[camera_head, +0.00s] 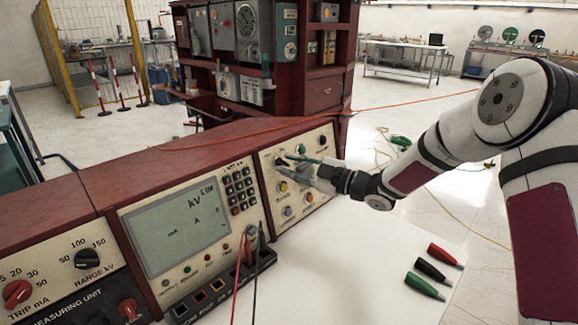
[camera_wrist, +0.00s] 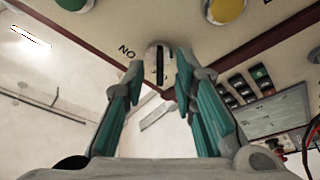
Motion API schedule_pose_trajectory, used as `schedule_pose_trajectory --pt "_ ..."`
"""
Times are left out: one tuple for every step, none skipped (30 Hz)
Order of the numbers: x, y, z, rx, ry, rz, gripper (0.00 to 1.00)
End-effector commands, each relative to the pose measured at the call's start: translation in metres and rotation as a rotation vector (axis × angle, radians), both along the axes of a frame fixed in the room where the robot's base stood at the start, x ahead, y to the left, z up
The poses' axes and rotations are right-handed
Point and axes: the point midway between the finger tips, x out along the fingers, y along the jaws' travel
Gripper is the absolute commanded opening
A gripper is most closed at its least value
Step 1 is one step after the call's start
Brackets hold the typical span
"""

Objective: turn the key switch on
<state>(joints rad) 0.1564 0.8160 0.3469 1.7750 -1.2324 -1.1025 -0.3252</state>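The key switch (camera_wrist: 158,50) is a pale round disc with a dark upright bar across it, on the beige panel. A label that reads "ON" upside down is to its left in the wrist view. My gripper (camera_wrist: 159,68) is open, with one teal finger on each side of the switch in that view. Nothing is held between the fingers, and I cannot tell whether the tips touch the switch. In the head view my gripper (camera_head: 297,166) is at the right-hand panel (camera_head: 318,188) of the red console, and its fingers partly hide the controls there.
A yellow button (camera_wrist: 229,8) and a green button (camera_wrist: 71,3) are near the switch. The console has a keypad (camera_head: 239,190) and a display (camera_head: 180,232). Red, black and green connectors (camera_head: 433,269) lie on the white surface.

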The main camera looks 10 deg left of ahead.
Motion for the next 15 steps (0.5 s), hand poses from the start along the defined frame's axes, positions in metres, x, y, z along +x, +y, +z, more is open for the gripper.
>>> schedule_pose_trajectory --pt "0.0016 0.0039 -0.0001 0.000 0.000 0.001 0.26" --pt "0.0022 0.0054 -0.0001 -0.001 -0.001 0.001 0.26" --pt "0.0029 0.0068 0.0001 -0.001 -0.001 0.001 0.26" --pt "0.0032 0.0075 0.0001 -0.001 0.000 0.001 0.26" --pt "0.0036 0.0080 0.0001 0.000 0.000 0.000 0.26" --pt "0.0037 0.0084 0.0002 -0.001 0.000 -0.001 0.26" --pt "0.0038 0.0085 0.0002 -0.001 0.000 -0.001 0.26" --pt "0.0038 0.0085 0.0002 -0.001 0.000 -0.001 0.26" --pt "0.0038 0.0085 0.0002 -0.001 0.000 -0.001 0.26" --pt "0.0038 0.0084 0.0002 -0.001 0.000 -0.001 0.26" --pt "0.0038 0.0084 0.0002 -0.001 0.000 -0.001 0.26" --pt "0.0038 0.0083 0.0002 -0.001 0.000 -0.001 0.26" --pt "0.0038 0.0083 0.0004 -0.001 0.000 -0.001 0.21" --pt "0.0037 0.0082 0.0004 -0.001 0.000 -0.001 0.14" --pt "0.0037 0.0082 0.0004 0.000 0.000 0.000 0.05"
